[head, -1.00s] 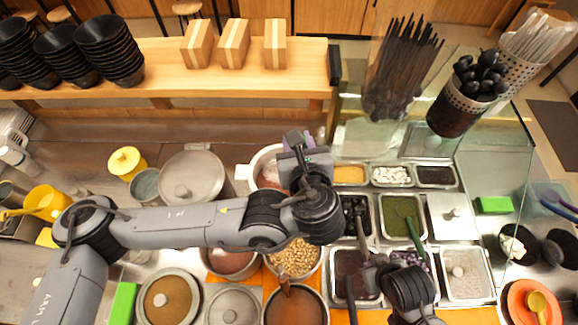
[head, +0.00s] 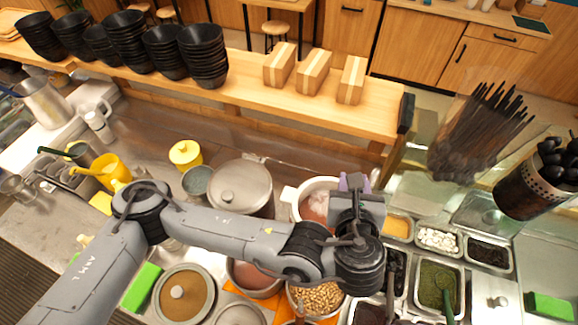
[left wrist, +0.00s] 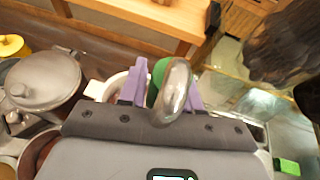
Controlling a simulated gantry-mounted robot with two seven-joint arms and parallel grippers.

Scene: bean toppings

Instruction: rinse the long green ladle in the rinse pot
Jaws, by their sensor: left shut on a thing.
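My left gripper (head: 356,184) is over the right side of a white pot (head: 291,194) with pinkish contents, which looks like the rinse pot. In the left wrist view its purple fingers (left wrist: 162,86) are shut on the long green ladle (left wrist: 158,72), seen nearly end-on with a rounded silvery end towards the camera. The ladle's lower part is hidden behind the gripper, so I cannot tell whether its bowl touches the contents. The white pot's rim (left wrist: 95,90) shows just left of the fingers. My right gripper is not in view.
A lidded grey pot (head: 240,188) stands left of the white pot. Topping pans, one with green contents (head: 428,299) and a green-handled utensil (head: 448,290), lie to the right. A wooden shelf (head: 250,85) with black bowls and boxes runs behind.

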